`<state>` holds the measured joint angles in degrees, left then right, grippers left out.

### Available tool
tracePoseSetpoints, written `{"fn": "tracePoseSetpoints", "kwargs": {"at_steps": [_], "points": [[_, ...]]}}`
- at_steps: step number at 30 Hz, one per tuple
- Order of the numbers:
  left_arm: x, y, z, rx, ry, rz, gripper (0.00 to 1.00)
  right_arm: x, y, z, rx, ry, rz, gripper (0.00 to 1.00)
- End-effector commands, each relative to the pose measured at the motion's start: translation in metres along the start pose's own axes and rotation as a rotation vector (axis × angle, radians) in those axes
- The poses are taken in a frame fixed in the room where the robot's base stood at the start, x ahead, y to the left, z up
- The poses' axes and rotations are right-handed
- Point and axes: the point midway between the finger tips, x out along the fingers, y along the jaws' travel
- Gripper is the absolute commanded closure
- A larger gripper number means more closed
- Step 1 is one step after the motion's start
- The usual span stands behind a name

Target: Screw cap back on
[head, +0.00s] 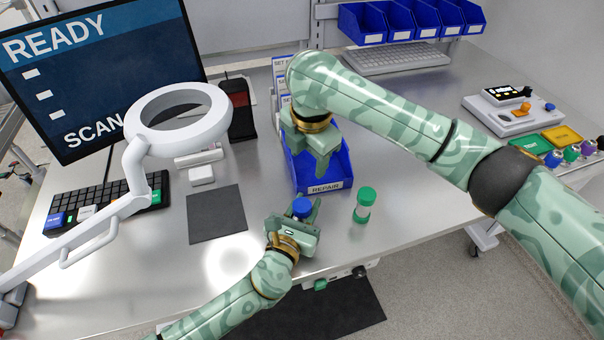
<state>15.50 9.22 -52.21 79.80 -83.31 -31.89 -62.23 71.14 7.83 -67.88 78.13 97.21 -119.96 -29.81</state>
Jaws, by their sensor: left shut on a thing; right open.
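My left gripper (304,214) is shut around a blue-topped object (302,206) near the front of the bench. Its blue round top shows between the fingers; the lower part is hidden, so I cannot tell whether it is a loose cap or a capped container. A clear jar with a green cap (366,194) stands upright on the bench just right of this gripper, apart from it. My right gripper (318,160) is open, pointing down over the blue bin labelled REPAIR (325,188). It hides part of the bin's inside, and I see nothing between its fingers.
A white ring-shaped magnifier lamp (205,133), a keyboard (100,207) and a dark mat (216,213) are on the left. Several blue bins (400,22) hang at the back. A white device (513,108) and coloured parts stand far right. Bench is clear right of the green-capped jar.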

Motion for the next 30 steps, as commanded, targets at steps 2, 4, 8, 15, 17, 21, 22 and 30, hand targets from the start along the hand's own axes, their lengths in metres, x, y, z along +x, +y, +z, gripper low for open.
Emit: {"fn": "tracePoseSetpoints", "kwargs": {"at_steps": [2, 4, 8, 15, 17, 21, 22, 30], "points": [[0.000, 0.000, 0.000, 0.000, -0.001, 0.000, 1.00, 0.003, -0.010, -0.018, -0.147, 0.051, -0.059, 0.44], [0.000, 0.000, 0.000, 0.000, -0.001, 0.000, 1.00, 0.003, -0.017, -0.029, -0.250, 0.087, -0.094, 0.44], [0.000, 0.000, 0.000, 0.000, -0.001, 0.000, 1.00, 0.004, -0.024, -0.038, -0.348, 0.124, -0.124, 0.44], [0.000, 0.000, 0.000, 0.000, -0.001, 0.000, 1.00, 0.004, -0.025, -0.039, -0.362, 0.128, -0.127, 0.44], [0.000, 0.000, 0.001, 0.000, -0.001, 0.000, 1.00, 0.004, -0.025, -0.039, -0.361, 0.128, -0.127, 0.44], [0.000, 0.000, 0.000, 0.000, -0.001, 0.000, 1.00, 0.010, -0.025, -0.040, -0.359, 0.130, -0.127, 0.44], [0.000, 0.000, 0.000, 0.000, -0.001, 0.000, 1.00, 0.012, -0.026, -0.040, -0.358, 0.130, -0.127, 0.44], [0.000, 0.000, 0.000, 0.000, -0.001, 0.000, 1.00, 0.053, -0.032, -0.045, -0.357, 0.131, -0.128, 0.44]]}}
